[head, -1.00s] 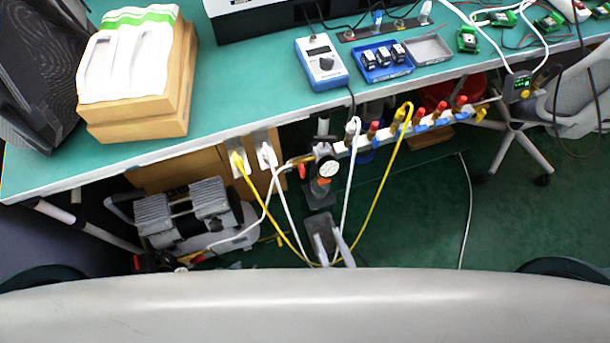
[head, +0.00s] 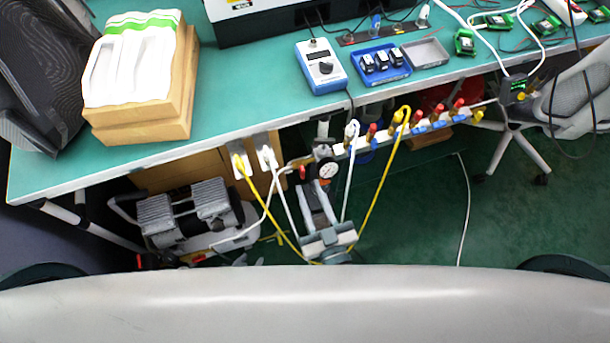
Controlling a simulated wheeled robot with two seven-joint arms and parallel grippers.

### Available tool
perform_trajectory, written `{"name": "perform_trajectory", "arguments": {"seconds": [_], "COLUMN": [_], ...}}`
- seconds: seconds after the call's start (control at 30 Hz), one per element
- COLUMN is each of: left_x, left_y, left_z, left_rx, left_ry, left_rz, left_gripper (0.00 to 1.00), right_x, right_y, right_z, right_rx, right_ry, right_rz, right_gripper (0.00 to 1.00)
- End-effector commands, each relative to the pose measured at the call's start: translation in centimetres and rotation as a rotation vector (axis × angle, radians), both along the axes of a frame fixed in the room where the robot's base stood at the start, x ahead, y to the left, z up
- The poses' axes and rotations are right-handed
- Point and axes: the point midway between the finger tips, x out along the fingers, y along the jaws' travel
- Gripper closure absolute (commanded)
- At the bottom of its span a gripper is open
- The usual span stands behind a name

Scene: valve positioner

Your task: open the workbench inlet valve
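The inlet valve with its small red handle (head: 302,172) sits below the bench's front edge, just left of the round pressure gauge (head: 327,170). My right gripper (head: 315,190) reaches up from the bottom middle. Its two grey fingers are apart with a gap between them, and their tips appear just below the valve and gauge. Whether they touch anything cannot be told. The fingers cover the regulator's lower part. My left gripper (head: 242,260) shows only as small grey tips above my pale body's edge, right of the compressor. Its opening cannot be made out.
A manifold (head: 430,124) with several red and yellow handles runs right from the gauge under the green bench (head: 240,110). White and yellow hoses (head: 378,195) hang around my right gripper. A compressor (head: 190,215) stands at left, a chair (head: 575,100) at right.

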Motion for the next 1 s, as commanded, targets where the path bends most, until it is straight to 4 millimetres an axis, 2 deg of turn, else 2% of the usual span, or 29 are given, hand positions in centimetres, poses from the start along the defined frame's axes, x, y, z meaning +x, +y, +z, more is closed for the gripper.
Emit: {"name": "perform_trajectory", "arguments": {"seconds": [0.1,0.3,0.73,0.83,0.87,1.0], "left_x": [0.1,0.3,0.9,0.9,0.9,0.8], "left_y": [-0.3,-0.7,-1.3,-1.2,-1.2,-1.1], "left_z": [0.4,0.5,0.8,0.8,0.8,0.8], "left_rx": [-0.007,-0.015,-0.021,-0.021,-0.021,-0.02], "left_ry": [-0.018,-0.036,-0.048,-0.048,-0.048,-0.047], "left_rz": [-0.001,-0.004,-0.005,-0.005,-0.005,-0.005], "left_gripper": [0.63,0.63,0.63,0.63,0.63,0.63], "right_x": [1.9,3.8,4.3,4.3,4.3,4.3], "right_y": [0.6,1.2,1.4,1.4,1.4,1.4], "right_z": [0.2,0.1,0.0,0.0,0.0,0.0], "right_rx": [0.002,0.001,0.001,0.001,0.001,0.001], "right_ry": [-0.002,-0.001,0.0,0.0,0.0,0.0], "right_rz": [0.0,0.0,0.0,0.0,0.0,0.0], "right_gripper": [0.73,0.73,0.73,0.97,1.0,1.0]}}
